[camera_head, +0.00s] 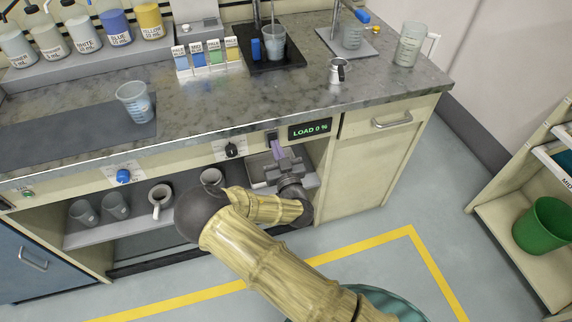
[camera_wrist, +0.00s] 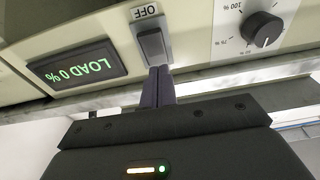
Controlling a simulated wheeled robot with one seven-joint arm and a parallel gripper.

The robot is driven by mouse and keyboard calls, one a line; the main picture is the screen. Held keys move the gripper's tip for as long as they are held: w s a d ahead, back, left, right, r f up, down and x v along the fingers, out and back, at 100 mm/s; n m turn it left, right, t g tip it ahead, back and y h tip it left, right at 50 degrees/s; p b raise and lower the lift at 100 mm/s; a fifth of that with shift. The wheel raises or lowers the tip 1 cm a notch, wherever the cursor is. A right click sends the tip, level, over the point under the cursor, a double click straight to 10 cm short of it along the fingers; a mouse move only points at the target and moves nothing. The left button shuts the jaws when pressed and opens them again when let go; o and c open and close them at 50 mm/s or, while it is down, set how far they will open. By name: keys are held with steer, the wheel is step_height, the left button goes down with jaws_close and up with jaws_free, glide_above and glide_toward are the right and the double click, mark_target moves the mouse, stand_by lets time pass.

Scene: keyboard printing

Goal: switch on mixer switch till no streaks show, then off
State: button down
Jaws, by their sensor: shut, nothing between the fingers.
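The mixer switch (camera_wrist: 152,43) is a dark rocker on the cabinet's front panel, beside an OFF label. It also shows in the head view (camera_head: 271,137). My gripper (camera_wrist: 159,72) is shut and empty, its fingertips right at the switch's near edge; I cannot tell whether they touch it. In the head view my gripper (camera_head: 278,149) reaches up to the panel. The load display (camera_head: 310,129) reads LOAD 0 %. A beaker (camera_head: 273,43) with pale bluish contents stands on the black mixer base (camera_head: 288,58); streaks are too small to tell.
A black dial (camera_wrist: 262,30) with percent marks sits beside the switch. A blue knob (camera_head: 123,176) is farther left. A beaker (camera_head: 134,101), a small metal jug (camera_head: 339,71) and sample cards (camera_head: 214,54) stand on the counter. Mugs (camera_head: 160,198) sit on the shelf below.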

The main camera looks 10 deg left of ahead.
steer(key=s+d+r, duration=0.2)
steer(key=s+d, duration=0.5)
steer(key=s, duration=0.3)
steer(key=w+d+f+m+g+h, duration=0.15)
steer(key=d+m+g+h, duration=0.3)
steer(key=d, duration=0.45)
steer(key=w+d+r+m+g+h, duration=0.1)
steer(key=w+d+m+g+h, duration=0.2)
steer(key=d+m+h, duration=0.45)
steer(key=s+d+r+n+g+y, duration=0.2)
steer(key=s+d+r+n+g, duration=0.6)
steer(key=s, duration=0.6)
step_height(320, 180, up, 17)
steer(key=d+m+t+p, duration=0.1)
steer(key=d+m+p, duration=0.1)
steer(key=p, duration=1.3)
steer(key=shift+f, duration=0.2)
